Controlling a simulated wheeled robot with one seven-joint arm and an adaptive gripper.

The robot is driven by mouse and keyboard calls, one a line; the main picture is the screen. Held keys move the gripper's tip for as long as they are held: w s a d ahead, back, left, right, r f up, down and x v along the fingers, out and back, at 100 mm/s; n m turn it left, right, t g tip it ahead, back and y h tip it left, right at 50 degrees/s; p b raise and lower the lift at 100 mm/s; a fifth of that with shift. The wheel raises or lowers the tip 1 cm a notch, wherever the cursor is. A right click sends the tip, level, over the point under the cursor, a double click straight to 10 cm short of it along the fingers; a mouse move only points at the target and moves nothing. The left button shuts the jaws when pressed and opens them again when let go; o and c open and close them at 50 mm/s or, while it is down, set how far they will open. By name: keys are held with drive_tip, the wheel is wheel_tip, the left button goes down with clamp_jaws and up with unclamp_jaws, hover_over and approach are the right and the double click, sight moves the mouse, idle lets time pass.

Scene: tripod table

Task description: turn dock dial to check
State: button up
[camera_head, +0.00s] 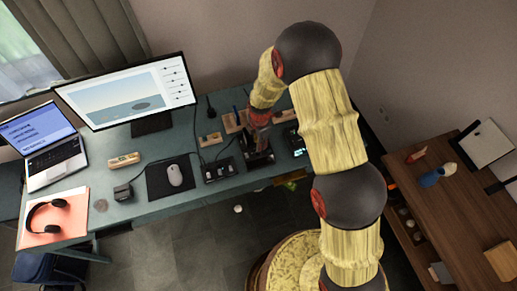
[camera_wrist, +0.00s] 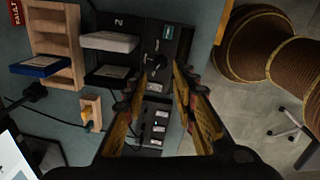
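The dock dial (camera_wrist: 155,63) is a small dark knob with a pale mark, on a black dock panel (camera_wrist: 178,42) in the wrist view. Its label is too small to read. My gripper (camera_wrist: 160,75) is open, with its fingertips on either side of the dial in the picture. I cannot tell whether they touch it. In the head view my gripper (camera_head: 259,143) points down over the black dock at the right part of the desk and hides the dial.
A white cartridge (camera_wrist: 110,41) stands beside the panel, near a wooden rack (camera_wrist: 58,38) holding a blue-edged cartridge (camera_wrist: 40,66). A black switch box (camera_head: 219,170) sits left of the dock. A mouse (camera_head: 174,175) and monitor (camera_head: 130,92) are farther left on the desk.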

drive_tip(key=shift+f, duration=3.5)
drive_tip(key=shift+c, duration=0.4)
clamp_jaws()
